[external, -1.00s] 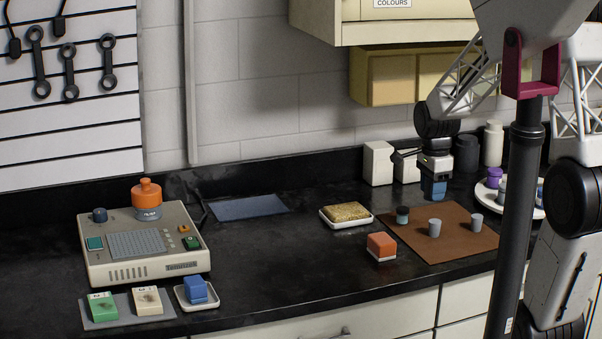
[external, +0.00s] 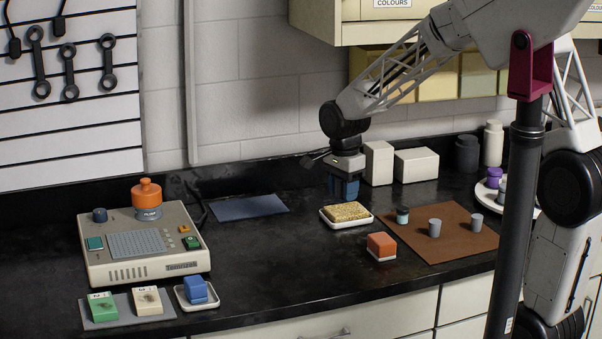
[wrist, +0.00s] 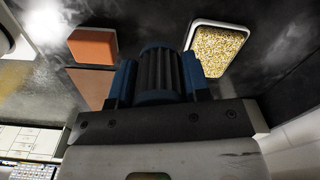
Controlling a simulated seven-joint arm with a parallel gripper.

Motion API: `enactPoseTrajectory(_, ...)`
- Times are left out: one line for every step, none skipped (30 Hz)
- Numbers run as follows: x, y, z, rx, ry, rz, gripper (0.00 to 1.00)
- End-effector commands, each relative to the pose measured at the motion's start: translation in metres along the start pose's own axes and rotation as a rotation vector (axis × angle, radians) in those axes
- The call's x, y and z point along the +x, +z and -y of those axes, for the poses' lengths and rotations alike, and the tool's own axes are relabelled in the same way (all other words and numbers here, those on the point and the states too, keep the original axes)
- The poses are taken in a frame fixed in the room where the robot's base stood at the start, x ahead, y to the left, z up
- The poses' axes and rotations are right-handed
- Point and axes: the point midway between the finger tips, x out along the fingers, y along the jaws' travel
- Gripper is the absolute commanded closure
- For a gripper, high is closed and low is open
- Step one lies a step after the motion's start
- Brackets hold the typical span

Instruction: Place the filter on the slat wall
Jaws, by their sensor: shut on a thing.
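My gripper (external: 343,188) is in the air above the counter, behind and above the tray with the golden block. In the wrist view my gripper's blue fingers (wrist: 160,80) are closed on a dark, ribbed cylinder, which looks like the filter (wrist: 159,68). In the external view the held filter is hard to make out between the dark blue fingers. The slat wall (external: 75,145) is the white panel with black horizontal slots at the far left, well away from my gripper. Several dark wrenches (external: 69,72) hang on it.
A beige device (external: 150,268) with an orange-capped jar (external: 147,197) stands on the counter below the slat wall. The golden block's tray (external: 347,225) and an orange block (external: 381,246) are near my gripper. Small cups stand on a brown mat (external: 455,245). Open counter lies left of the tray.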

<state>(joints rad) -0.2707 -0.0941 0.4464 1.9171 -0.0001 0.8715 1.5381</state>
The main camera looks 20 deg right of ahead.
Motion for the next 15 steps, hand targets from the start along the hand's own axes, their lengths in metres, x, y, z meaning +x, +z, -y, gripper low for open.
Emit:
enactPoseTrajectory(0.001, 0.012, 0.005, -0.019, 0.001, 0.000, 0.80)
enactPoseTrajectory(0.001, 0.019, 0.008, -0.029, 0.001, 0.000, 0.80)
enactPoseTrajectory(0.001, 0.028, 0.012, -0.042, 0.000, 0.000, 0.80)
enactPoseTrajectory(0.001, 0.034, 0.015, -0.052, 0.000, 0.000, 0.80)
enactPoseTrajectory(0.001, 0.041, 0.017, -0.063, 0.000, 0.000, 0.80)
enactPoseTrajectory(0.001, 0.050, 0.020, -0.076, 0.001, 0.000, 0.80)
enactPoseTrajectory(0.002, 0.057, 0.023, -0.086, 0.001, 0.000, 0.80)
enactPoseTrajectory(0.002, 0.064, 0.025, -0.096, 0.001, 0.000, 0.80)
enactPoseTrajectory(0.002, 0.073, 0.028, -0.109, 0.001, 0.000, 0.80)
enactPoseTrajectory(0.002, 0.080, 0.030, -0.120, 0.001, 0.000, 0.80)
enactPoseTrajectory(0.002, 0.087, 0.033, -0.130, 0.001, 0.000, 0.80)
enactPoseTrajectory(0.003, 0.097, 0.035, -0.143, 0.001, 0.000, 0.80)
enactPoseTrajectory(0.003, 0.104, 0.037, -0.153, 0.002, 0.000, 0.80)
enactPoseTrajectory(0.004, 0.111, 0.039, -0.163, 0.002, 0.000, 0.80)
enactPoseTrajectory(0.004, 0.121, 0.041, -0.176, 0.002, 0.000, 0.80)
